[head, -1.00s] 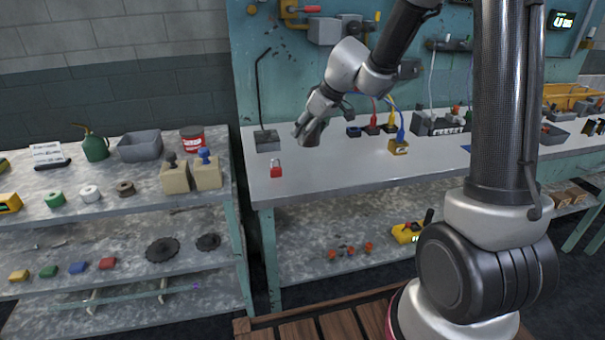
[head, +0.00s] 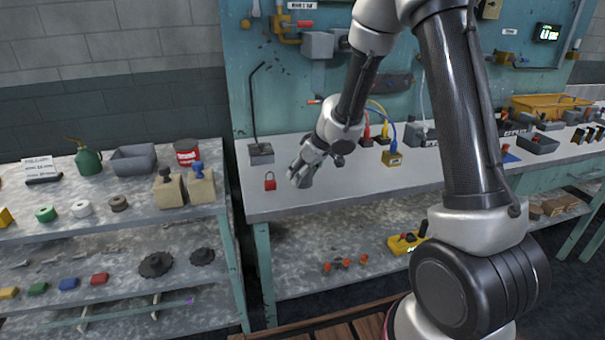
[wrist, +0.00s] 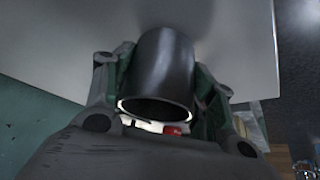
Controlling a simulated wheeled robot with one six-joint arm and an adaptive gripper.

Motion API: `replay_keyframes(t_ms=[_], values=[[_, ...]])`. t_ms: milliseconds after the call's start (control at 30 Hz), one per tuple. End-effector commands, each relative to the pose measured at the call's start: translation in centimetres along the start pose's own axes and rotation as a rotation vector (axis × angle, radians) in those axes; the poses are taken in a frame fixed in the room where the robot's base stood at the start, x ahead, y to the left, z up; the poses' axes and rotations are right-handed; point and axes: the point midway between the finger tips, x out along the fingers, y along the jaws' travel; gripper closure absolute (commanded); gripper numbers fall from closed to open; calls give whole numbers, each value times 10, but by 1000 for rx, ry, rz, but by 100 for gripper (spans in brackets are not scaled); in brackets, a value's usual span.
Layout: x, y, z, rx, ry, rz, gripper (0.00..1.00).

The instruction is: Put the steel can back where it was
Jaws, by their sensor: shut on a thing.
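My gripper (head: 304,165) is over the left end of the grey workbench (head: 400,183) in the head view. In the wrist view its two fingers close around the sides of a dark steel can (wrist: 164,68). The can's round rim faces the wrist camera. In the head view the can is small and mostly covered by the gripper, and I cannot tell whether it touches the bench.
A red padlock (head: 270,184) stands on the bench just left of my gripper. A block with a bent rod (head: 261,152) is behind it. A shelf unit (head: 120,226) stands at the left.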

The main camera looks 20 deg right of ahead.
Motion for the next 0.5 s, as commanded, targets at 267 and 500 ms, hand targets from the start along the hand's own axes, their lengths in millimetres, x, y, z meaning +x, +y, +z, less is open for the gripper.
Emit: replay_keyframes(t_ms=[267, 500], values=[[3, 0, 2, 0, 0, 1, 76], [5, 0, 3, 0, 0, 1, 28]])
